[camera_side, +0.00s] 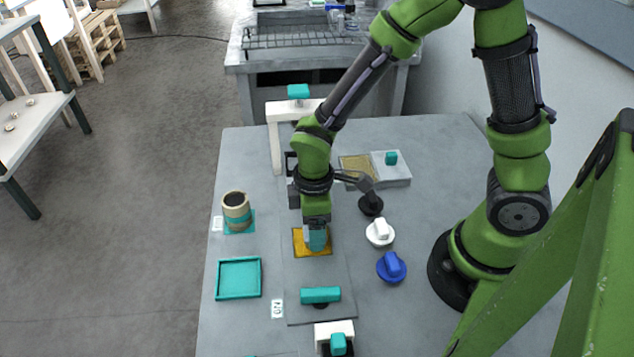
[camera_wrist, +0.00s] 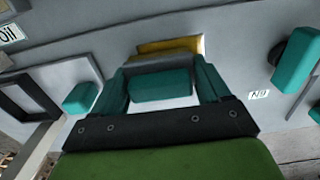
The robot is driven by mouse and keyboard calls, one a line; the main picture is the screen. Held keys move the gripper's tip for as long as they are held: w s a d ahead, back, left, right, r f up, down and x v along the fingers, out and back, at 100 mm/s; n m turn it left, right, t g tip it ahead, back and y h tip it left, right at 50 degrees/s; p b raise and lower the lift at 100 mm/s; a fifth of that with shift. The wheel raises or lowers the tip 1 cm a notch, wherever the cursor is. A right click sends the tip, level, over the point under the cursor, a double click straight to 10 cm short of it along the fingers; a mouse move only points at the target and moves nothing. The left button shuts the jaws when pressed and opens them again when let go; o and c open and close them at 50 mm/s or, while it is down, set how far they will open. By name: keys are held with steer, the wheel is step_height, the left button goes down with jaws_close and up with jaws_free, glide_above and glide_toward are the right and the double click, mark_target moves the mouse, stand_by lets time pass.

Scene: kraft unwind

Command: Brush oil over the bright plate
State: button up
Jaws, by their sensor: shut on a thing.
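The bright plate (camera_side: 299,249) is a gold-yellow square on a grey strip in the middle of the table. It also shows beyond the fingers in the wrist view (camera_wrist: 170,46). My gripper (camera_side: 316,236) points down over it and is shut on a teal-handled tool, which I take for the brush. The teal handle (camera_wrist: 160,87) lies between the two teal fingers in the wrist view. The brush's lower end is hidden, so I cannot tell whether it touches the plate. A beige pot with dark contents (camera_side: 237,211) stands left of the plate.
An empty teal tray (camera_side: 238,278) lies at the front left. A teal bar handle (camera_side: 320,295) is in front of the plate. White (camera_side: 380,232) and blue (camera_side: 392,267) knobs stand to the right. A white arch (camera_side: 275,145) stands behind.

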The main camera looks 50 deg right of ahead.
mark_target(317, 254)
steer(key=shift+w+d, duration=0.85)
steer(key=shift+w, duration=0.05)
steer(key=shift+s+a, duration=1.75)
steer(key=shift+a, duration=0.05)
steer(key=shift+s+a, duration=0.95)
steer(key=shift+s, duration=0.2)
steer(key=shift+w, duration=0.25)
steer(key=shift+w+d, duration=0.1)
steer(key=shift+d, duration=0.05)
steer(key=shift+w+d, duration=0.8)
steer(key=shift+w+d+f, duration=0.1)
steer(key=shift+w+d, duration=1.6)
steer(key=shift+d, duration=0.1)
steer(key=shift+w, duration=0.1)
